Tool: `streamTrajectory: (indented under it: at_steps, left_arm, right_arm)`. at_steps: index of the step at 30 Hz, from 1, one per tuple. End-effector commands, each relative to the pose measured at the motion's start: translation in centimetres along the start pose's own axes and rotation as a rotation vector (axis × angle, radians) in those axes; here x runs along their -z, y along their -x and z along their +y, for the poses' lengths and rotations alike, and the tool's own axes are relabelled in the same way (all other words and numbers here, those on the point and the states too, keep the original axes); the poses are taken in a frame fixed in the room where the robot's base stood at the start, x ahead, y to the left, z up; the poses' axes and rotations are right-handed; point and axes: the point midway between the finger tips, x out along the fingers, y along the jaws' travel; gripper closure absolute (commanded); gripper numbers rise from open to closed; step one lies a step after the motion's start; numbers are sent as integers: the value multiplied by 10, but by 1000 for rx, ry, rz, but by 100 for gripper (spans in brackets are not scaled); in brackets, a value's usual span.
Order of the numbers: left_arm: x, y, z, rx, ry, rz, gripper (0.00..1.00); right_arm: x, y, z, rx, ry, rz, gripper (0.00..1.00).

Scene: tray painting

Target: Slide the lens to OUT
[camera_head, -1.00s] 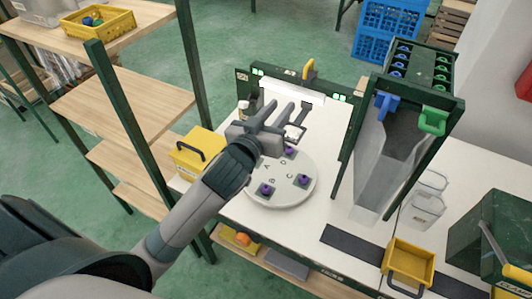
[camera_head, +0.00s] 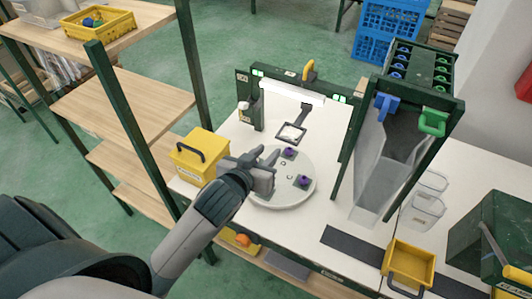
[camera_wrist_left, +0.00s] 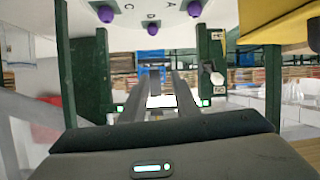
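The lens (camera_head: 291,133) is a small square frame on a dark arm hanging from the green frame, over the far edge of the round white disc (camera_head: 285,200). My left gripper (camera_head: 272,155) is over the disc's left part, nearer to me than the lens and apart from it. Its two fingers are spread with nothing between them; they also show in the left wrist view (camera_wrist_left: 160,90). The lens cannot be made out in the wrist view. No OUT label is readable. My right gripper is not in view.
Purple knobs (camera_head: 303,181) stand on the disc; my gripper hides part of it. A yellow box (camera_head: 200,155) stands close to the left. A green frame (camera_head: 340,97) with a lit white bar is behind. A clear chute (camera_head: 385,170) stands to the right.

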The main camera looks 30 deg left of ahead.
Motion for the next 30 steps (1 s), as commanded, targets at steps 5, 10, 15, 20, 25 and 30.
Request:
streamTrajectory:
  at_steps: [5,10,15,20,25,30]
  left_arm:
    - [0,0,0,0,0,0,72]
    - [0,0,0,0,0,0,72]
    - [0,0,0,0,0,0,72]
    - [-20,5,-2,8,-13,-51,72]
    - [-77,25,-9,23,-55,-204,72]
    - [-157,67,-15,18,-122,-435,72]
  right_arm:
    - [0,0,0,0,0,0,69]
    - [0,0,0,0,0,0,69]
    - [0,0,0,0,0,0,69]
    - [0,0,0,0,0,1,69]
    - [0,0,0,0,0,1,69]
    - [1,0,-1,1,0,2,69]
